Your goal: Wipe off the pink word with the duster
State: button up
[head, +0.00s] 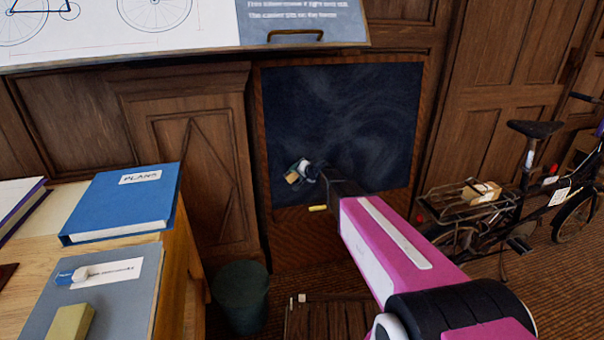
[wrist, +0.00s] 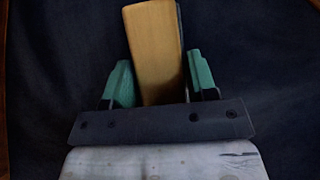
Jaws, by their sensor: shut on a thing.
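The dark chalkboard (head: 350,105) hangs in a wooden frame on the panelled wall. Its surface shows only faint pale smears, and I see no pink word on it. My gripper (head: 304,172) is in front of the board's lower left part. In the wrist view my gripper (wrist: 152,82) has its two green fingers shut on the duster (wrist: 153,45), a wooden-backed block. The duster also shows in the head view (head: 292,178). I cannot tell whether its hidden face touches the board. My gripper and forearm cover part of the board's lower area.
A small yellow piece (head: 318,208) is at the frame's lower edge. A desk with a blue binder (head: 125,203) stands at left, with a green bin (head: 240,297) beside it. A bicycle (head: 515,200) stands at right. A drawing board (head: 200,25) juts out above.

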jog(key=shift+a, duration=0.45)
jog(key=s+d, duration=0.1)
jog(key=s, duration=0.4)
jog(key=shift+s+d+r, duration=0.35)
jog(key=shift+s, duration=0.05)
jog(key=shift+s, duration=0.1)
jog(key=s, duration=0.1)
jog(key=s+d, duration=0.1)
jog(key=shift+s+r, duration=0.2)
jog(key=shift+s, duration=0.15)
jog(key=shift+w+a, duration=0.1)
dwell(0.6)
jog(key=w+a, duration=0.2)
jog(key=w, duration=0.4)
jog(key=shift+w+r, duration=0.3)
